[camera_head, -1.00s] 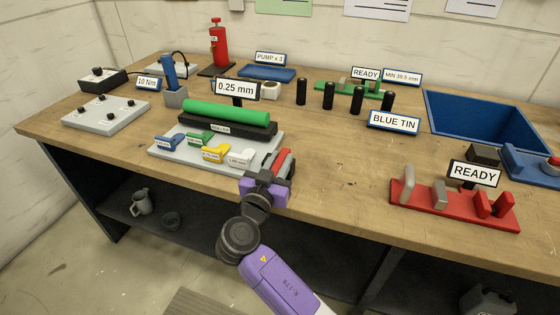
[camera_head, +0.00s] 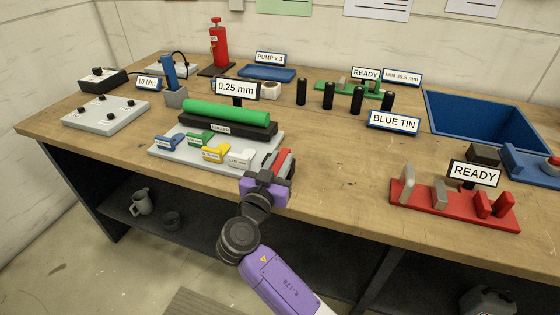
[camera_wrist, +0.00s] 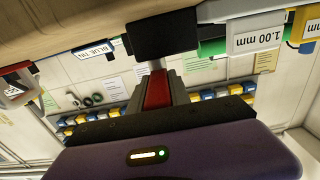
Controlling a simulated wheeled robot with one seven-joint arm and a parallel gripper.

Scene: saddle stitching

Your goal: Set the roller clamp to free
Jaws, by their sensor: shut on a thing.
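The roller clamp is a green roller (camera_head: 225,113) lying on a black block (camera_head: 225,130) marked as a roller. It stands on a light grey base (camera_head: 165,147) with blue, green, yellow and white tabs along its front. A red lever (camera_head: 281,160) shows at the right end of the base, and it also shows in the wrist view (camera_wrist: 158,90). My gripper (camera_head: 275,172) is shut on the red lever, at the table's front edge. The gripper partly hides the lever's lower part and its joint. A 0.25 mm sign (camera_head: 237,89) stands behind the roller.
A grey panel with black knobs (camera_head: 105,112) lies to the left. Several black cylinders (camera_head: 328,96) stand behind. A red fixture (camera_head: 455,207) with a READY sign (camera_head: 475,173) lies to the right, and a blue tin (camera_head: 480,97) beyond. The wood between gripper and red fixture is clear.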

